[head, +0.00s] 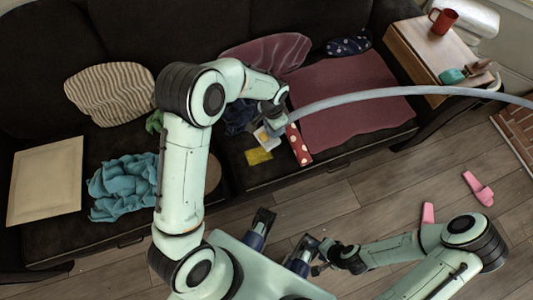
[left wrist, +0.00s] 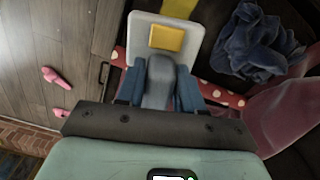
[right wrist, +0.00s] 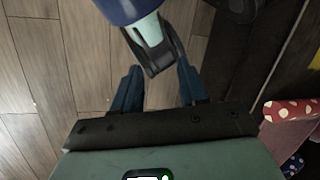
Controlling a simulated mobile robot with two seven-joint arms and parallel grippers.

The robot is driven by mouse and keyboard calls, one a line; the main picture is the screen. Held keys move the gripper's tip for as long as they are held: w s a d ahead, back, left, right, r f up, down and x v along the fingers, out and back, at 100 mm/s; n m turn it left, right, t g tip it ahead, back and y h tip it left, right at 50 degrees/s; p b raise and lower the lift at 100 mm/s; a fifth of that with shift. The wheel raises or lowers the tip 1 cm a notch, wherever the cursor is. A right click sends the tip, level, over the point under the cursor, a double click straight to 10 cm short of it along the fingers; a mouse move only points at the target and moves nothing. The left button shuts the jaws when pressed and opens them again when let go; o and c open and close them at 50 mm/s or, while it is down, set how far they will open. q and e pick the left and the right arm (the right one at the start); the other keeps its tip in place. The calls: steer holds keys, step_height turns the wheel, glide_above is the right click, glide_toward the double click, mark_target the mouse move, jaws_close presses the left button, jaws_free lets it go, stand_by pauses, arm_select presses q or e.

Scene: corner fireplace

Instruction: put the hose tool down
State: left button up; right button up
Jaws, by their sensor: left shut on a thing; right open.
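My left gripper (head: 271,121) is shut on the hose tool (head: 268,137), above the front part of the sofa seat (head: 235,174). The tool has a pale flat head with a yellow pad, seen in the left wrist view (left wrist: 167,38), where the fingers (left wrist: 160,88) close on its grey neck. A grey hose (head: 400,92) arcs from it to the right. I cannot tell whether the head touches anything below. My right gripper (right wrist: 155,82) is open, low over the floor; a dark blue and mint part of my own body shows close beyond its fingers.
A yellow cloth (head: 258,156) and a red polka-dot item (head: 298,145) lie beside the tool. A maroon cloth (head: 345,105) covers the right seat. A teal blanket (head: 124,186) and cream panel (head: 45,180) lie left. Pink slippers (head: 478,188) are on the floor.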

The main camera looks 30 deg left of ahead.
arm_select(q)
steer(key=m+b, duration=0.1)
steer(key=a+b, duration=0.1)
steer(key=a+m+b, duration=0.1)
steer(key=shift+w+r+m, duration=0.25)
steer(key=shift+r+m, duration=0.05)
steer(key=shift+r, duration=0.1)
steer(key=shift+f+b, duration=0.2)
steer(key=shift+b, duration=0.15)
steer(key=shift+f+b, duration=2.15)
steer(key=shift+f, duration=7.5)
arm_select(e)
steer(key=w+d+f+t+h, duration=0.1)
steer(key=w+d+f+t, duration=0.1)
steer(key=w+f, duration=0.6)
steer(key=shift+d+f+m+t, duration=0.3)
steer(key=shift+d+f, duration=0.55)
steer(key=shift+f, duration=0.1)
arm_select(q)
steer(key=shift+f, duration=0.2)
steer(key=o, duration=0.9)
steer(key=shift+o, duration=0.2)
arm_select(e)
steer(key=shift+w+d+f, duration=0.1)
steer(key=shift+w, duration=0.05)
